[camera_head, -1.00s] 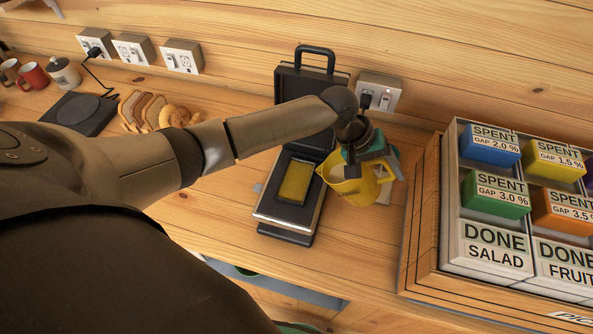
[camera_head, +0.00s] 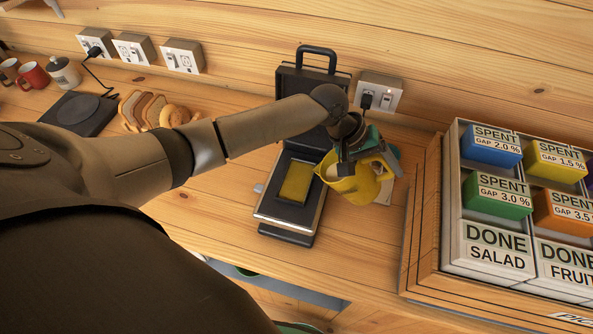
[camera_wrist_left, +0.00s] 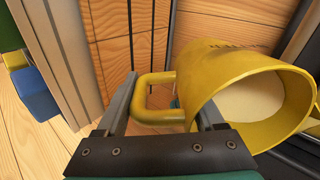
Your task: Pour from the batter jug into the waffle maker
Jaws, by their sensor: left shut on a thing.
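The yellow batter jug (camera_head: 357,183) is in my left gripper (camera_head: 352,158), just right of the waffle maker in the head view. In the left wrist view the gripper (camera_wrist_left: 166,112) is shut on the yellow jug's (camera_wrist_left: 235,70) handle, and pale batter (camera_wrist_left: 250,105) shows inside the tilted jug. The waffle maker (camera_head: 287,222) stands open, its dark lid raised at the back. A yellow slab (camera_head: 296,182) fills the middle of its lower plate. The jug's mouth is beside the plate's right edge. I see no stream of batter. My right gripper is not in view.
A wooden-framed rack (camera_head: 424,215) with coloured blocks and DONE labels stands to the right. Bread slices (camera_head: 143,110), a dark hot plate (camera_head: 78,113) and mugs (camera_head: 33,75) lie to the left. Sockets (camera_head: 379,92) line the back wall. The counter's front left of the waffle maker is clear.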

